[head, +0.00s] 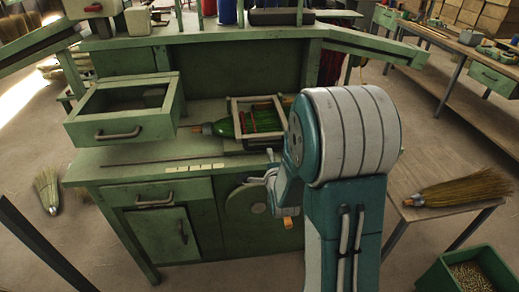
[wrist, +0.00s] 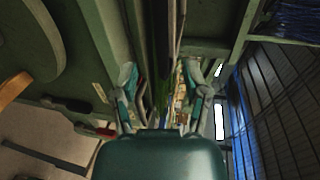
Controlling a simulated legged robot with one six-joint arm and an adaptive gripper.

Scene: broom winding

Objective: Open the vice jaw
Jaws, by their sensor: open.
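A pale wooden frame (head: 236,106) stands on the green workbench and holds green and red bristles (head: 262,119); I cannot tell whether it is the vice. My gripper (wrist: 160,90) is open, with its two fingers apart. Between and beyond the fingers in the wrist view are a long dark bar (wrist: 163,40) and blurred green material; I see no clear grip on anything. In the head view my arm hides most of the gripper, low at the bench front. A round green disc (head: 243,201) is on the bench front. It shows in the wrist view (wrist: 35,40) too, with a wooden handle (wrist: 12,90).
A raised drawer box (head: 122,128) stands at left. A straw broom (head: 460,188) lies on the side table at right, above a green crate (head: 440,275). Black- and red-handled tools (wrist: 68,104) show in the wrist view.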

